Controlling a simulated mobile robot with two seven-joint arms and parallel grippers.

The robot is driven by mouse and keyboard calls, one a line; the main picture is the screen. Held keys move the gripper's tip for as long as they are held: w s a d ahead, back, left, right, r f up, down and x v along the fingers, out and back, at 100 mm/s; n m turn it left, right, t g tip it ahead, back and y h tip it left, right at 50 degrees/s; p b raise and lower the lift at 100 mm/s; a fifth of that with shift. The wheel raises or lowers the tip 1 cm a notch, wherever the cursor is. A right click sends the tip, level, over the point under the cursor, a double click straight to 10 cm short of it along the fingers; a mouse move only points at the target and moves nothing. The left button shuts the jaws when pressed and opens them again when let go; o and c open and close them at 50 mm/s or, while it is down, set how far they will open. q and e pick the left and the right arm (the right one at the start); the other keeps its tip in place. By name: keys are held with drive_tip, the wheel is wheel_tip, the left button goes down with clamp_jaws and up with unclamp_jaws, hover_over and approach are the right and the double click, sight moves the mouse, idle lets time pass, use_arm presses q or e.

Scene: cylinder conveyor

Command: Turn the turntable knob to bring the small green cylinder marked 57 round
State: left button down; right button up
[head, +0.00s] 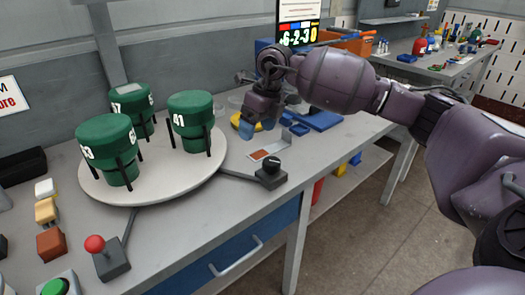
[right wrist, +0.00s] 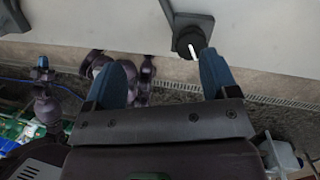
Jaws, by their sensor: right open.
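The white round turntable (head: 165,185) carries three green cylinders with dark upright posts against them. The back cylinder (head: 131,103) shows a partly hidden number ending in 7. The front-left cylinder (head: 106,140) has a mark ending in 3, and the right cylinder (head: 191,117) reads 41. The black turntable knob (head: 271,168) sits on a dark base at the table's front edge. My right gripper (head: 259,118) is open and empty, above and behind the knob in the head view. In the right wrist view the knob (right wrist: 189,40) is near the right-hand fingertip of the gripper (right wrist: 165,62). My left gripper is not identifiable.
A red-topped joystick (head: 95,244) and a green button (head: 55,287) stand at the front left. Small coloured blocks (head: 47,211) lie left of the turntable. Blue trays (head: 318,120) and a screen (head: 298,33) are behind my right gripper.

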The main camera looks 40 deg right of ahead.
sight(271, 161)
drive_tip(key=s+d+h, duration=0.1)
drive_tip(key=s+d+f+m+g+h, duration=0.1)
drive_tip(key=d, duration=0.1)
drive_tip(key=shift+g, duration=0.3)
wheel_tip(271, 161, down, 9)
drive_tip(key=shift+w+d+f+b, duration=0.1)
drive_tip(key=shift+w+b, duration=0.05)
drive_tip(key=shift+b, duration=0.5)
use_arm(q)
drive_tip(key=shift+w+d+f, duration=0.15)
drive_tip(key=shift+w+f, duration=0.1)
drive_tip(key=shift+f, duration=0.3)
use_arm(e)
drive_tip(key=shift+f, duration=0.5)
drive_tip(key=c, duration=0.9)
use_arm(q)
drive_tip(key=shift+s+a+f, duration=0.35)
drive_tip(key=shift+s+f, duration=0.1)
drive_tip(key=shift+s, duration=0.2)
